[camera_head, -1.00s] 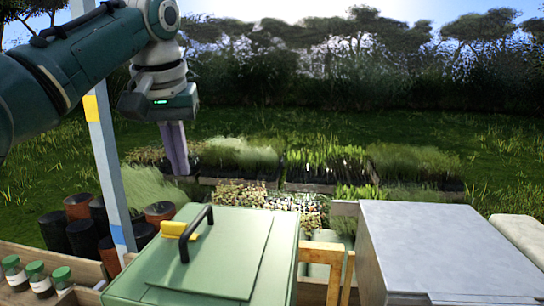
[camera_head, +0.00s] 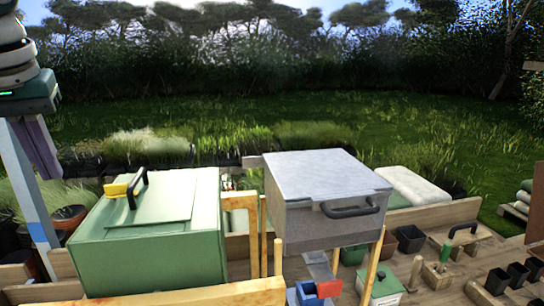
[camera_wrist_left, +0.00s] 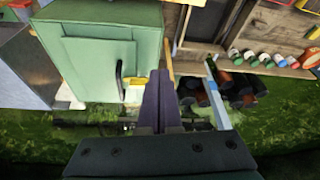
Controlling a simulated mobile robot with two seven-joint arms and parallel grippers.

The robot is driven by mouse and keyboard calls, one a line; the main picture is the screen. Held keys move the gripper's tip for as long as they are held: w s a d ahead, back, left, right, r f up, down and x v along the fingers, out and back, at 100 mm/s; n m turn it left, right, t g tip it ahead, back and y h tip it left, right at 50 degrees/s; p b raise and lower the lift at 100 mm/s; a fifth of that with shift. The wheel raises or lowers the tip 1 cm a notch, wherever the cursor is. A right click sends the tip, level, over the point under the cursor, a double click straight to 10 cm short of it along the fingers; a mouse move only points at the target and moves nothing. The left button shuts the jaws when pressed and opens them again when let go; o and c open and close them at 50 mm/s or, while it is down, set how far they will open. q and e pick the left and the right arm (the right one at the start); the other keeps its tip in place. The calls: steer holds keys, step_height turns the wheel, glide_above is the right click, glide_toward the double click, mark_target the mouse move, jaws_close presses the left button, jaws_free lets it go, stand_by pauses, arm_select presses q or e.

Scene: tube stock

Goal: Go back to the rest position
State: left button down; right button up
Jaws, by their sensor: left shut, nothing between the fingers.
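My left gripper (camera_head: 48,172) hangs at the left edge of the head view, its dark purple fingers pointing down and closed together with nothing between them. The rest of that arm is mostly cut off by the frame. In the left wrist view the same shut fingers (camera_wrist_left: 162,80) point away from the camera, with the green box behind and to their left. My right gripper is in neither view.
A green lidded box (camera_head: 150,240) with a black handle stands on the bench near the left gripper. A grey box (camera_head: 325,195) stands right of it. A blue-grey post (camera_head: 28,195) rises at left. Small pots (camera_head: 410,238) stand at right. Grass lies behind.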

arm_select(q)
steer(key=s+d+f+m+p, duration=0.5)
steer(key=s+d+f, duration=0.45)
steer(key=s, duration=0.35)
steer(key=s+d+r+m+h+p, duration=0.2)
steer(key=s+d, duration=0.2)
steer(key=s, duration=1)
steer(key=shift+s+p, duration=0.4)
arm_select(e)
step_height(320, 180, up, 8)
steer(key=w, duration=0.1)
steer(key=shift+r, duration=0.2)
